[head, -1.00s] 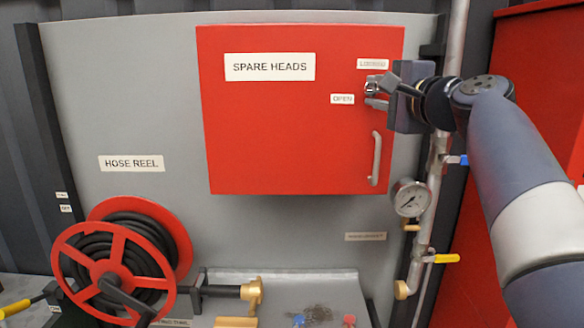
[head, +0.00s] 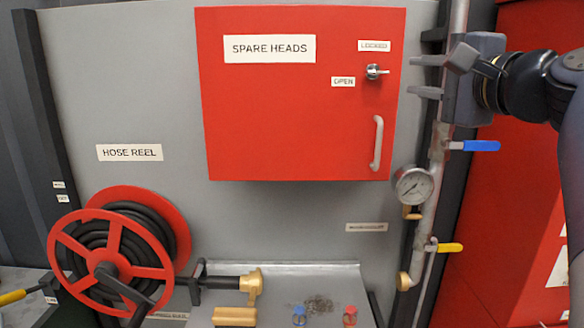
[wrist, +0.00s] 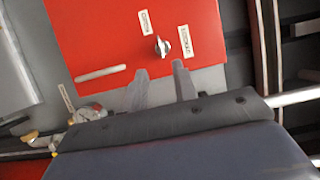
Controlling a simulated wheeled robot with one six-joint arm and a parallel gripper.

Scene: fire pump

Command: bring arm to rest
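My gripper (head: 428,76) is in the upper right of the head view, to the right of the red SPARE HEADS cabinet (head: 290,115). Its two fingers are apart with nothing between them, clear of the cabinet's latch knob (head: 375,71). In the wrist view the open fingers (wrist: 161,88) point toward the red door, and the knob (wrist: 162,46) is beyond them. The knob's lever lies roughly level in the head view, between the LOCKED and OPEN labels. The cabinet door looks shut, with its handle (head: 377,143) below the knob.
A vertical pipe with a gauge (head: 413,185), a blue lever (head: 481,146) and a yellow lever (head: 449,247) runs close to my gripper. A red hose reel (head: 115,262) is at lower left. A grey shelf (head: 285,282) with a brass nozzle (head: 251,290) is below the cabinet.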

